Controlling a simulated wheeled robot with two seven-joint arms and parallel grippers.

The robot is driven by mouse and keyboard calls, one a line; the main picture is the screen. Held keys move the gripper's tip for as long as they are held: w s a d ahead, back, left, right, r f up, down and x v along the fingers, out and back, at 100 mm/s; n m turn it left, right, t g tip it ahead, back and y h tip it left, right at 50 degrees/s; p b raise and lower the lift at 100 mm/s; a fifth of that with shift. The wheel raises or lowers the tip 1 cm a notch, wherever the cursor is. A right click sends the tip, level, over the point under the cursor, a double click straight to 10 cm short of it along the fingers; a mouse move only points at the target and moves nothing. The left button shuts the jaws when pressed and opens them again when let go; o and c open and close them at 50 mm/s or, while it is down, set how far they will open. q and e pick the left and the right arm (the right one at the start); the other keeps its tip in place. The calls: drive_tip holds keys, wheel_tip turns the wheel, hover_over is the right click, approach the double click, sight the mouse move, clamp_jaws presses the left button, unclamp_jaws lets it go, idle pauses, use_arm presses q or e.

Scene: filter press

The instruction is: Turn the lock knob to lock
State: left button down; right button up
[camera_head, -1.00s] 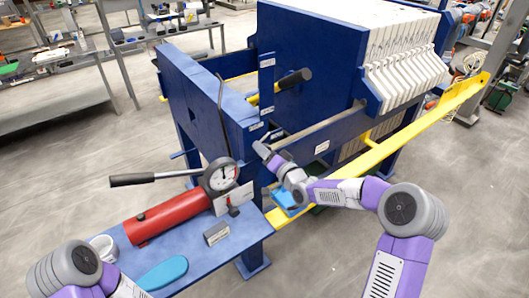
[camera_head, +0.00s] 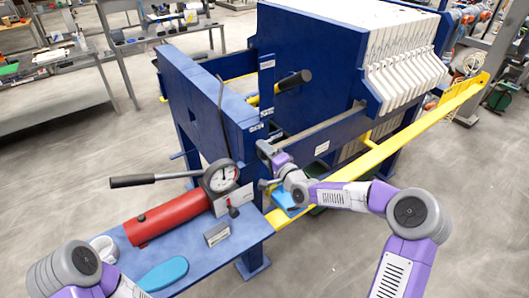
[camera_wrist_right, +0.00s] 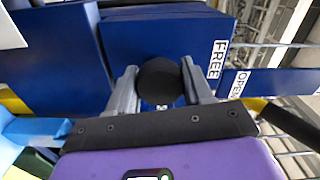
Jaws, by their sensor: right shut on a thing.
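The lock knob (camera_wrist_right: 160,80) is a round black knob in the right wrist view, in front of the blue press frame. My right gripper (camera_wrist_right: 160,88) has one grey finger on each side of it and is shut on it. In the head view my right gripper (camera_head: 268,150) is at the blue frame's near corner, and the knob cannot be made out there. A white "FREE" label (camera_wrist_right: 217,59) is right of the knob, and an "OPEN" label (camera_wrist_right: 239,84) is farther right. My left arm shows at the lower left of the head view, but its gripper is out of view.
The blue press (camera_head: 310,55) holds a stack of white plates (camera_head: 405,60). A black-gripped handle (camera_head: 293,81) projects above the gripper. The blue shelf (camera_head: 245,236) carries a red cylinder (camera_head: 168,218) and gauge (camera_head: 222,176).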

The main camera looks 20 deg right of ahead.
idle(0.3)
drive_tip(key=o, duration=1)
drive_tip(key=shift+o, duration=0.2)
drive_tip(key=v, duration=0.7)
drive_tip(key=shift+s+p, duration=0.25)
drive_tip(key=shift+p, duration=0.05)
